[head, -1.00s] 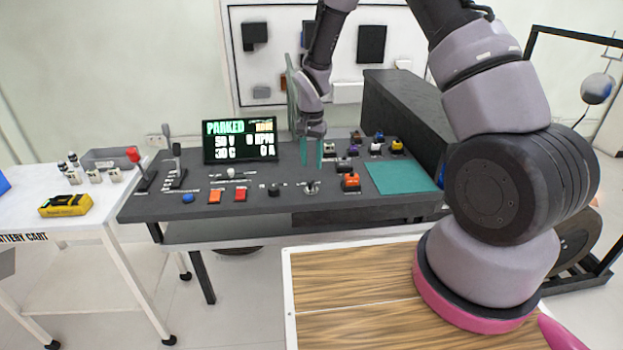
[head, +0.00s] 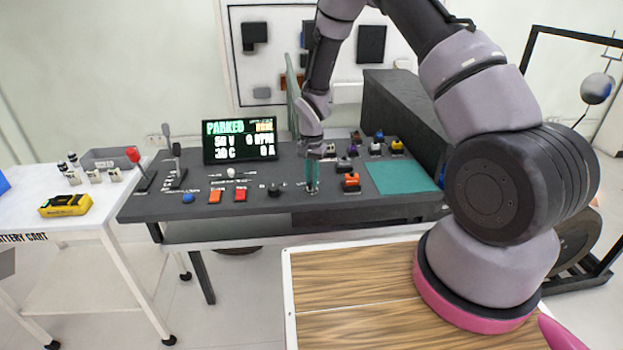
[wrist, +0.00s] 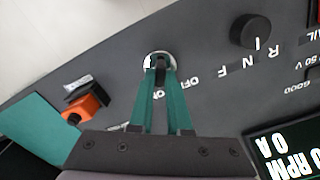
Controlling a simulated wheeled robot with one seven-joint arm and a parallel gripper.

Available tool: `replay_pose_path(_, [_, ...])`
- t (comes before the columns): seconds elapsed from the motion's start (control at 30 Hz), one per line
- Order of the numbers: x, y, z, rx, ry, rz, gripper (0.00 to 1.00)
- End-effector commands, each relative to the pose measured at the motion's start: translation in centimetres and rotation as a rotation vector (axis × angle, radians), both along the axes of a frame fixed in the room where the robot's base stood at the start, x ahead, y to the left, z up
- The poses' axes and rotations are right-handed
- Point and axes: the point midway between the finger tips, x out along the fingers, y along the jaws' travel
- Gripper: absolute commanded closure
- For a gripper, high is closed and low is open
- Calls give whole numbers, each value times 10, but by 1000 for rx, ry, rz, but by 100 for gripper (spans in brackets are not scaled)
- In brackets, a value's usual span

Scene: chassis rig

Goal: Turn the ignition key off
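The ignition key (wrist: 160,66) is a small dark piece standing in a round silver switch (wrist: 149,61) on the grey console. White lettering that seems to read OFF and ON lies beside it, partly hidden by my fingers. My gripper (wrist: 160,74) points down at the switch, with its two green fingers on either side of the key and its tips closed up against it. In the head view my gripper (head: 312,188) stands over the front middle of the console, and its fingertips hide most of the key. Which way the key is turned is unclear.
A black rotary knob (wrist: 250,32) with R, N, F letters is near the switch. An orange-and-black connector (head: 350,183) sits close on the right, beside a green mat (head: 402,177). The display (head: 239,140) reads PARKED. Red and orange buttons (head: 240,194) are to the left.

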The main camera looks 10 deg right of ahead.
Motion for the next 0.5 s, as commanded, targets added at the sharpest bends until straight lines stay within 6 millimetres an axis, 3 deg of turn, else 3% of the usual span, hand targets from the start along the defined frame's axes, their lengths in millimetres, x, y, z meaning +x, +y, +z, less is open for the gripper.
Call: replay_pose_path(0.5, [0,0,0,0,1,138,100])
